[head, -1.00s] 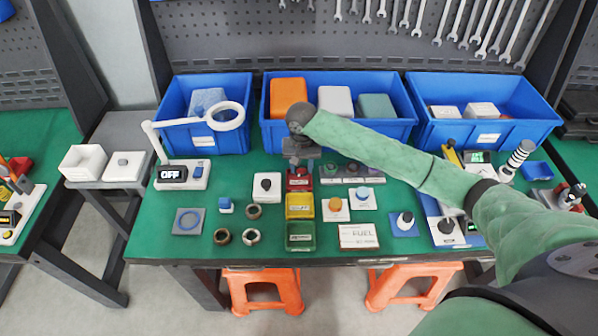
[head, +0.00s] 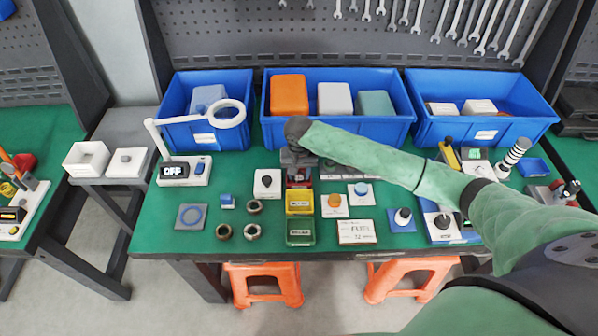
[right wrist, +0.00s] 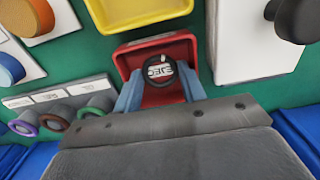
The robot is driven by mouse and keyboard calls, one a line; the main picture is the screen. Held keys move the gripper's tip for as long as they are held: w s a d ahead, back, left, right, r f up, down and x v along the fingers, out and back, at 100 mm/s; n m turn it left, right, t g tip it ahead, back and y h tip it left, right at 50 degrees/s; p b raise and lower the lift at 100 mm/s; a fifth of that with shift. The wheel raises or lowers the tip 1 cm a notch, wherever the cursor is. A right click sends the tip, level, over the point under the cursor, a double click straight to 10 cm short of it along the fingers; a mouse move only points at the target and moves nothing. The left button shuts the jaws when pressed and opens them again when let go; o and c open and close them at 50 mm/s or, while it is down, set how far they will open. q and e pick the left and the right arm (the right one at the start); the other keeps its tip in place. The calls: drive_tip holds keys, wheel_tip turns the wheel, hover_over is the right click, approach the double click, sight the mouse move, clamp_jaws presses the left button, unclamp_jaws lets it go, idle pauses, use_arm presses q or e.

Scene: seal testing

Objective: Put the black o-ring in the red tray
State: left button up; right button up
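The black o-ring (right wrist: 146,77) shows in the right wrist view within the outline of the red tray (right wrist: 186,46). White label lettering shows through its middle. My right gripper (right wrist: 162,78) points down at the tray, its two blue-grey fingers on either side of the ring. Whether they press on the ring or stand just clear of it, I cannot tell. In the head view my right gripper (head: 298,163) covers most of the red tray (head: 299,184), and the o-ring is hidden. My left gripper is not in view.
A yellow tray (head: 299,209) and a green tray (head: 300,239) stand in line in front of the red one. A white block with a black knob (head: 267,190) stands close on the left. A rack of coloured rings (right wrist: 57,112) is close by. Blue bins (head: 337,130) line the back.

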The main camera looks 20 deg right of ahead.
drive_tip(key=shift+o, duration=0.3)
drive_tip(key=shift+r, duration=0.2)
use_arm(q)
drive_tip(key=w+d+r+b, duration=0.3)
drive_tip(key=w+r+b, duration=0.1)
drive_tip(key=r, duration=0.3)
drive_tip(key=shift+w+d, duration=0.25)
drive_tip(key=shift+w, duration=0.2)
use_arm(e)
wheel_tip(320, 180, up, 12)
drive_tip(key=shift+f, duration=0.1)
